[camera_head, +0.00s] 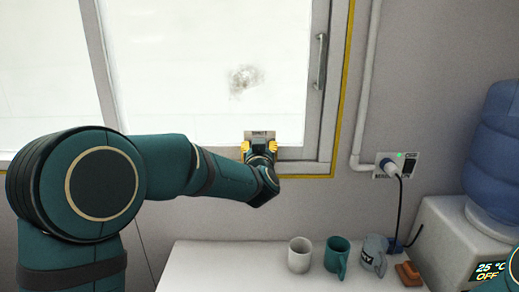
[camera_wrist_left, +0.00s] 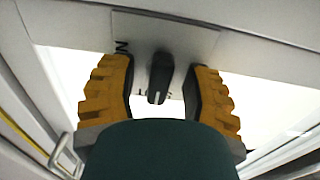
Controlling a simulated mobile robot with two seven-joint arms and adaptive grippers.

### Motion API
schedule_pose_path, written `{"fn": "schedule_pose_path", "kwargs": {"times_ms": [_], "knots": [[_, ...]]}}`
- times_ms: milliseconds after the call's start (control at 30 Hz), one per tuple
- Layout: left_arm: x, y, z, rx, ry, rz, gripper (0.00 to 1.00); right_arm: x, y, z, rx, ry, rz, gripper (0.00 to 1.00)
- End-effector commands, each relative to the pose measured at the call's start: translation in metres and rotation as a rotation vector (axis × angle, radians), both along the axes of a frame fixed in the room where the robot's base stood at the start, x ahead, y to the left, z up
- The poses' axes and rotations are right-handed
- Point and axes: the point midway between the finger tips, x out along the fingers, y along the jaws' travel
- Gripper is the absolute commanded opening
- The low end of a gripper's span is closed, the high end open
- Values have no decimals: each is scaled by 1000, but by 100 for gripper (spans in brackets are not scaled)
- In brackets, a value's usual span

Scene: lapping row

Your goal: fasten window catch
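The window catch is a small grey plate (camera_head: 260,134) low on the window frame; a black lever stands out from it. In the left wrist view the plate (camera_wrist_left: 185,40) carries partly hidden lettering, and the lever (camera_wrist_left: 159,78) points towards the camera. My left gripper (camera_head: 259,150) is at the catch. In the left wrist view its yellow-padded fingers (camera_wrist_left: 160,82) stand apart on either side of the lever, with a visible gap on both sides. The gripper is open and holds nothing. My right gripper is not in view.
The window (camera_head: 190,75) has a smudge on its glass and a vertical handle (camera_head: 319,62) at right. Below, a white table (camera_head: 215,268) holds a white mug (camera_head: 300,255), a teal mug (camera_head: 337,257) and a grey mug (camera_head: 374,254). A water dispenser (camera_head: 445,240) stands at right.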

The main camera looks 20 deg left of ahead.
Motion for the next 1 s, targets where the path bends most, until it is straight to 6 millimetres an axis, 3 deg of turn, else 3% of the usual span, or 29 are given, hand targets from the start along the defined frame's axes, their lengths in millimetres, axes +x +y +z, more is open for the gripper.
{"fn": "schedule_pose_path", "kwargs": {"times_ms": [367,800,1000], "knots": [[-11,-5,0,0,2,-4,48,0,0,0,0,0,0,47],[-91,-27,0,0,1,-3,48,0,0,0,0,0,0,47],[-111,-33,-1,1,1,-1,48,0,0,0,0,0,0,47]]}}
